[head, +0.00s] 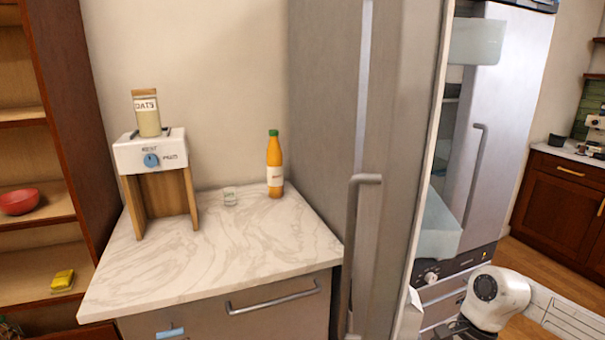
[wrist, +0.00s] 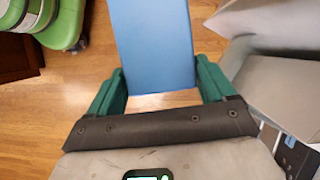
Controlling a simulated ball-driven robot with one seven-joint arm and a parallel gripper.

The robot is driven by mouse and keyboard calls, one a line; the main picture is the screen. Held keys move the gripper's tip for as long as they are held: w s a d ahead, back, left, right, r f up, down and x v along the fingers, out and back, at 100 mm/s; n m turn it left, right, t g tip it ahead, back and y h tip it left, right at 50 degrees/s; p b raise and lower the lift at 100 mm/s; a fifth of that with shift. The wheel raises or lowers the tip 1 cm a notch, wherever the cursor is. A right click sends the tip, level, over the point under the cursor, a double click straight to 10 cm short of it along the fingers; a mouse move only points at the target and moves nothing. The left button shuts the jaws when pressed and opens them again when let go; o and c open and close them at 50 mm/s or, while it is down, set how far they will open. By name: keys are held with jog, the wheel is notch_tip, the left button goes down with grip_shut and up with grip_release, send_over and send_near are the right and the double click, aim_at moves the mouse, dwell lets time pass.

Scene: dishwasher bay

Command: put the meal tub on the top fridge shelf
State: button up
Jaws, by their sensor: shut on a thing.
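My gripper (wrist: 158,78) has dark green fingers in the wrist view, shut on the sides of a flat-faced blue thing (wrist: 155,40), which I take for the meal tub. The tub runs out of the top of the picture over the wood floor. In the head view my white arm is at the lower right, its end mostly cut off, and no tub shows. The tall grey fridge (head: 325,110) has a long handle. Pale translucent bins (head: 440,228) show beyond a grey door edge. The top shelf cannot be made out clearly.
Another grey door (head: 511,105) stands behind the bins. Pale grey panels (wrist: 280,90) are close to the gripper's right.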

jog(key=s+a+f+n, duration=0.1)
jog(key=a+f+n, duration=0.1)
jog(key=s+a+f+n+g+h, duration=0.1)
jog(key=f+n, duration=0.1)
jog(key=f, duration=0.1)
jog(key=s+a+f+n+g+h, duration=0.1)
jog(key=s+a+f+n, duration=0.1)
jog(key=shift+a+f+n, duration=0.15)
jog(key=shift+a+n, duration=0.15)
jog(key=shift+a, duration=0.05)
jog(key=s+a+f+n+h, duration=0.2)
jog(key=s+a+f+n, duration=0.1)
jog(key=f+n, duration=0.3)
jog(key=shift+s+a, duration=0.3)
jog(key=shift+s, duration=0.4)
jog(key=shift+a+g, duration=0.1)
jog(key=shift+g, duration=0.2)
jog(key=shift+r, duration=0.15)
